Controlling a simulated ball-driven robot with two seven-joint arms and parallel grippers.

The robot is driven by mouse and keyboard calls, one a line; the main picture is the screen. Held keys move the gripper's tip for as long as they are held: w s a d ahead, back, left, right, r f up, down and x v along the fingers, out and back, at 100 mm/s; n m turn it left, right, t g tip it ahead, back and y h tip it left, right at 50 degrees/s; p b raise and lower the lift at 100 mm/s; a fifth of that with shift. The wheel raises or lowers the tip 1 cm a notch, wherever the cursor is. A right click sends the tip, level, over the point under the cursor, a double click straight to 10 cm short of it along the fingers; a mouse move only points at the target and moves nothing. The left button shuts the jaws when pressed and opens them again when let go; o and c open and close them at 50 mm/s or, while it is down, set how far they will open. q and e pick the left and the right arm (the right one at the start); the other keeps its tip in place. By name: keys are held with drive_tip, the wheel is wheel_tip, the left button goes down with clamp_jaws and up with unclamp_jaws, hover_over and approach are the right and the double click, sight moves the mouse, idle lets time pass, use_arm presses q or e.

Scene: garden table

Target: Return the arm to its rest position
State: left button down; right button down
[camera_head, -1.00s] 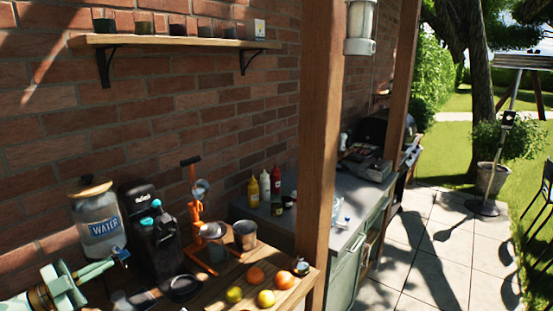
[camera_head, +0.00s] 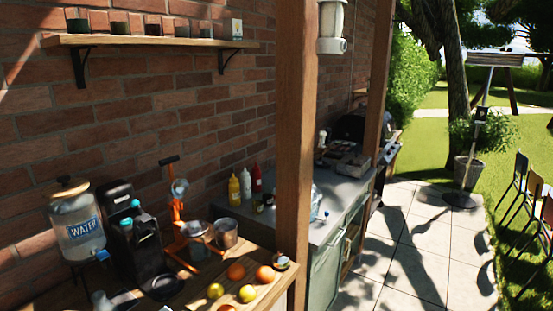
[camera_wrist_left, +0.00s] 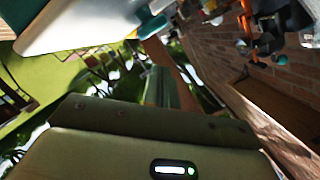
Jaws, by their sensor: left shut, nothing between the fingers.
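My left gripper (camera_wrist_left: 160,88) shows in the left wrist view, beyond its broad dark olive body with a small lit indicator. Its fingers are together with nothing between them. It is in the air, apart from the table. My left arm does not show in the head view. My right gripper is not in either view.
A wooden table at lower left in the head view holds a water dispenser (camera_head: 78,232), a black machine (camera_head: 142,240), an orange juicer (camera_head: 178,212), a metal cup (camera_head: 226,234) and several fruits (camera_head: 237,271). A wooden post (camera_head: 294,150) stands right of it.

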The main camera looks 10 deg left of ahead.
use_arm(q)
drive_tip(key=shift+n+g+y, duration=0.3)
drive_tip(key=shift+n+y, duration=0.2)
drive_tip(key=shift+y, duration=0.2)
drive_tip(key=d, duration=0.1)
drive_tip(key=s+d+f, duration=0.1)
drive_tip(key=d, duration=0.2)
drive_tip(key=shift+s+f, duration=0.3)
drive_tip(key=shift+f, duration=0.05)
drive_tip(key=s+d+r+n+g+y, duration=0.1)
drive_tip(key=s+d+n+g+y, duration=0.2)
drive_tip(key=s, duration=0.4)
drive_tip(key=s+d+r+n+g+y, duration=0.1)
drive_tip(key=s+d+r+g+y, duration=0.1)
drive_tip(key=s+g+y, duration=0.4)
drive_tip(key=s+d+f+g+h+b, duration=0.1)
drive_tip(key=s+d+f+h+b, duration=0.1)
drive_tip(key=f, duration=1.2)
drive_tip(key=s+d+f+h+b, duration=0.3)
drive_tip(key=f, duration=1.2)
drive_tip(key=s+f+n+g+h+b, duration=0.1)
drive_tip(key=s+f+n+g+b, duration=0.2)
drive_tip(key=s+f, duration=1.7)
drive_tip(key=shift+s+a+f+b, duration=0.2)
drive_tip(key=shift+f+b, duration=0.25)
drive_tip(key=shift+f, duration=0.2)
